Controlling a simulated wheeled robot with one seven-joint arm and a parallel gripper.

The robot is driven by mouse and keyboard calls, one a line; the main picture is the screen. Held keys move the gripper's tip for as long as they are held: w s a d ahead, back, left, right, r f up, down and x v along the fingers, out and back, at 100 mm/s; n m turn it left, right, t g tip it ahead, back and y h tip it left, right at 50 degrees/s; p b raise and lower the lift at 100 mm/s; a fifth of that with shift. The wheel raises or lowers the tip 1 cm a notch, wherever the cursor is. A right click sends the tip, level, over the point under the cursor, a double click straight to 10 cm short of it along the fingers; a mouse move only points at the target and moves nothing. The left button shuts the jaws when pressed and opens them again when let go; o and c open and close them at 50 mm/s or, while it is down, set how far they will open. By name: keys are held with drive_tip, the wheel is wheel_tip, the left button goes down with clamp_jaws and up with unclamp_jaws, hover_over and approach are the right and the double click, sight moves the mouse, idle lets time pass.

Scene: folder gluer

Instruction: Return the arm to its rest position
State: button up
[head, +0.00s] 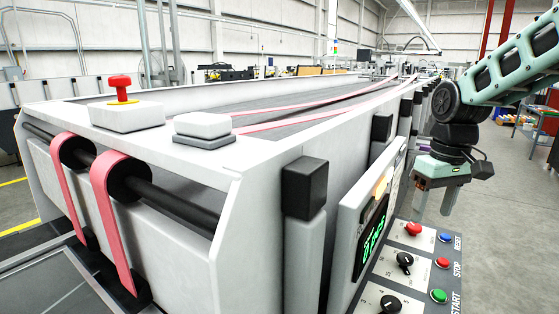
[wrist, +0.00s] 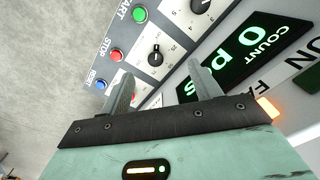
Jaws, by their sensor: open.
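My gripper (head: 434,208) hangs from my green and black arm at the right of the head view, fingers pointing down. It is above and beyond the control panel (head: 393,262), apart from it. In the wrist view my gripper (wrist: 159,75) shows two grey fingers spread apart with nothing between them. Behind them are the panel's green START button (wrist: 140,14), red STOP button (wrist: 117,55), blue RESET button (wrist: 100,85) and a black knob (wrist: 156,54).
The white folder gluer (head: 262,160) with pink belts (head: 112,205) fills the left and middle. Its count display (head: 373,236) is lit green beside an orange lamp (head: 382,182). A red mushroom button (head: 121,85) stands on top. Open grey floor (head: 500,225) lies at right.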

drive_tip(key=s+a+f+n, duration=0.2)
drive_tip(key=s+a+f, duration=0.1)
drive_tip(key=s+a, duration=0.85)
drive_tip(key=s+a+f+n, duration=0.1)
drive_tip(key=s+a+f, duration=0.1)
drive_tip(key=s, duration=0.6)
drive_tip(key=s+a+f+n, duration=0.1)
drive_tip(key=s+a+f, duration=0.1)
drive_tip(key=s, duration=0.6)
drive_tip(key=shift+a+n+b, duration=0.3)
drive_tip(key=shift+a+b, duration=0.1)
drive_tip(key=shift+a, duration=0.2)
drive_tip(key=shift+w, duration=0.1)
